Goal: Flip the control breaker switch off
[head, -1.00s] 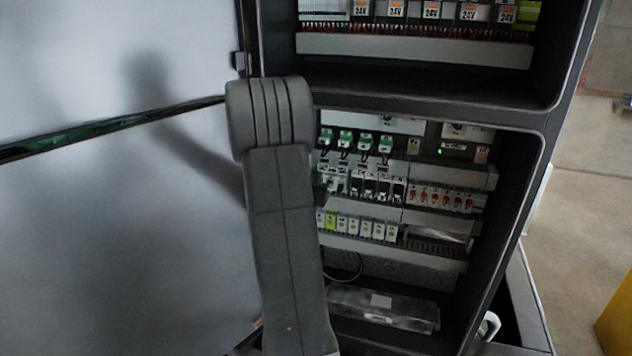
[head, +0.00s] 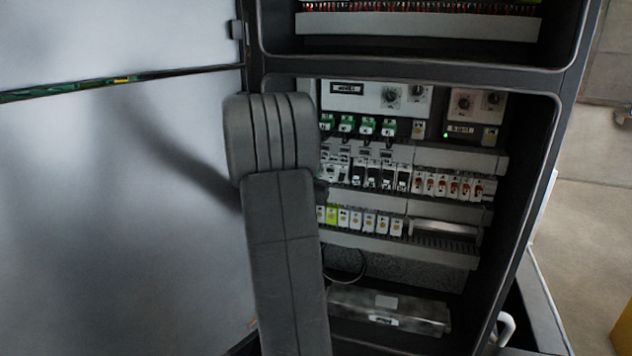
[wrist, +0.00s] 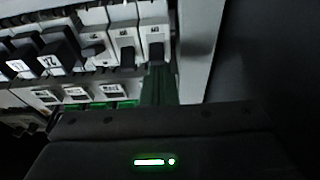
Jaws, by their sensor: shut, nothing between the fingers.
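The breaker row (head: 375,178) is in the lower cabinet bay in the head view. It has white breakers at its left end, then black ones, then ones with red parts. The wrist view shows the white breakers (wrist: 127,40) close up with dark toggles, and black labelled breakers (wrist: 35,55) left of them. I cannot read which is the control breaker. My gripper (wrist: 158,72) is shut and empty, its fingertips close to the toggle of the rightmost white breaker (wrist: 155,20). I cannot tell whether they touch. In the head view my arm hides the gripper.
Green connectors (head: 367,126) sit above the breaker row, and a row of small white and yellow-green modules (head: 362,222) below it. A pale cabinet door (head: 120,220) stands open on the left. The cabinet's right wall (head: 535,180) bounds the bay.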

